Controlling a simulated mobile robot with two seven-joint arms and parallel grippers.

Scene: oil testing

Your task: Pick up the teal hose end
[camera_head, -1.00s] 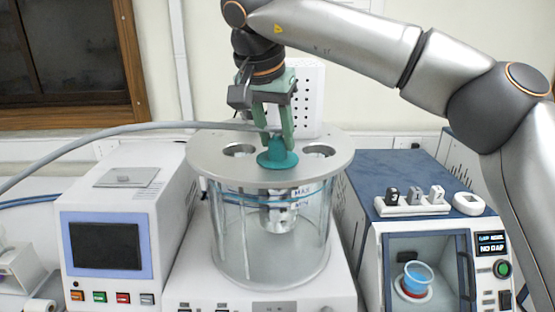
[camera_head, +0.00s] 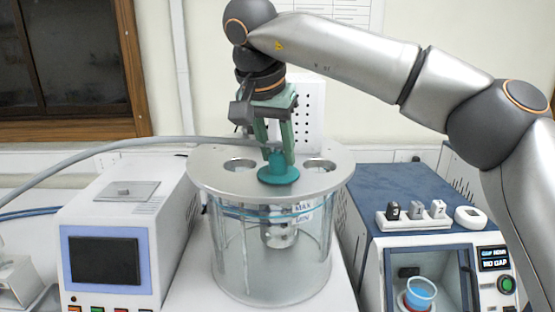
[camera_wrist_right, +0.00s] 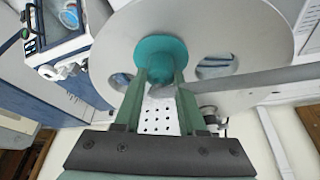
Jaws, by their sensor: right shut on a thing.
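The teal hose end (camera_head: 278,174) is upright at the middle of the round metal lid (camera_head: 215,178), its wide flange apparently resting on the lid. A grey hose (camera_head: 120,145) runs from it to the left. My right gripper (camera_head: 277,152) comes down from above, its green fingers shut on the neck of the hose end. In the right wrist view the gripper (camera_wrist_right: 160,84) has a finger on each side of the neck, and the teal flange (camera_wrist_right: 152,48) shows beyond the fingertips. My left gripper is not in view.
The lid covers a glass tank (camera_head: 300,262) and has open holes beside the hose end. A white box with a dark screen (camera_head: 104,260) stands left. A blue-topped machine (camera_head: 385,180) with a cup (camera_head: 420,290) inside stands right. A perforated white panel (camera_head: 308,115) is close behind the gripper.

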